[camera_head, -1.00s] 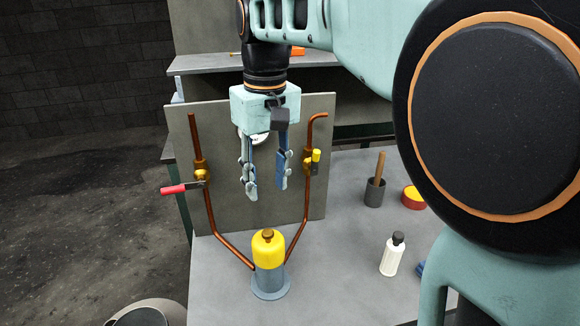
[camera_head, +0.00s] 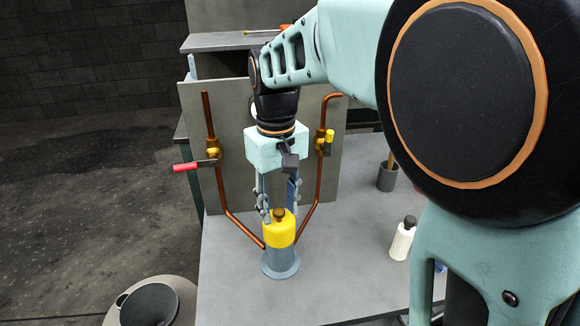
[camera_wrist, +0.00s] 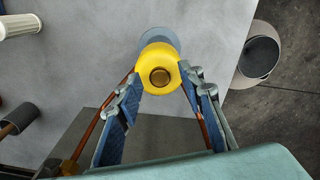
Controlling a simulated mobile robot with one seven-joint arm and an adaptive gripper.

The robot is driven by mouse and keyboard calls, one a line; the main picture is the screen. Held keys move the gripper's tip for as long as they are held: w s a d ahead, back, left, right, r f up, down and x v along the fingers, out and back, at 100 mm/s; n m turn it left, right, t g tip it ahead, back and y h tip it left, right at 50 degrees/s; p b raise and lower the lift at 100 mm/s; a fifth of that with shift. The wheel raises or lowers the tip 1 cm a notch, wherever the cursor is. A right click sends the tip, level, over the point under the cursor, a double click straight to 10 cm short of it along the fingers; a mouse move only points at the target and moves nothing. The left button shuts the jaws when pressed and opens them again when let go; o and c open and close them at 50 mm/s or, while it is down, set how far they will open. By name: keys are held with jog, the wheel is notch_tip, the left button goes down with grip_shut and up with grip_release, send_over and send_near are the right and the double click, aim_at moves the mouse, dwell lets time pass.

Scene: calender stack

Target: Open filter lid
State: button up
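The filter is a grey-blue cylinder (camera_head: 281,262) standing upright on the bench. Its yellow lid (camera_head: 280,233) with a brown knob (camera_head: 279,214) on top is seated on it. In the wrist view the yellow lid (camera_wrist: 158,66) and knob (camera_wrist: 160,77) show from above, with the knob facing the camera. My gripper (camera_head: 279,212) points down at the lid's top. In the wrist view my gripper (camera_wrist: 158,78) is open, with one finger on each side of the lid. I cannot tell whether the fingertips touch it.
Copper pipes (camera_head: 232,217) run up a grey panel behind the filter. A red-handled valve (camera_head: 186,166) is left, a yellow-handled valve (camera_head: 328,136) right. A white bottle (camera_head: 402,240) and a dark cup (camera_head: 386,178) stand to the right. A dark bin (camera_head: 150,303) sits lower left.

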jog(key=shift+c, duration=0.2)
grip_shut()
jog(key=shift+w+r, duration=0.1)
